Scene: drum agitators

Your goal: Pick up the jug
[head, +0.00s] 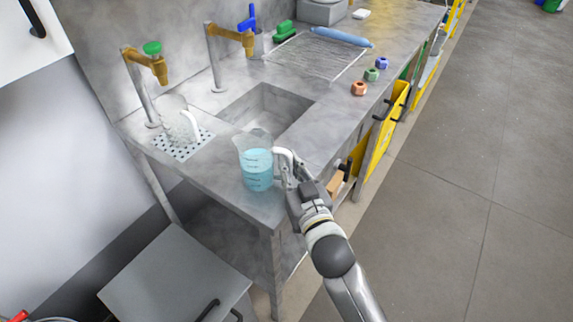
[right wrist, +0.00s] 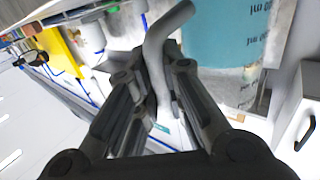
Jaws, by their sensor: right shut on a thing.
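The jug (head: 257,168) is a clear measuring jug with blue liquid in it. It stands upright at the near end of the grey counter (head: 212,171), beside the sink; I cannot tell whether its base touches the top. My right gripper (head: 287,172) is shut on the jug's pale handle, on the right side of the jug. In the right wrist view the grey handle (right wrist: 167,38) runs between the fingers (right wrist: 155,100), and the jug's blue side with its markings (right wrist: 225,45) fills the upper right. My left gripper is not in view.
A second clear jug (head: 175,118) with a white handle stands on the perforated drain plate (head: 186,146), behind and left. The sink basin (head: 268,112) lies behind the jug. Brown taps (head: 236,36) stand at the back. Coloured nuts (head: 359,88) lie near the right edge. Open floor is to the right.

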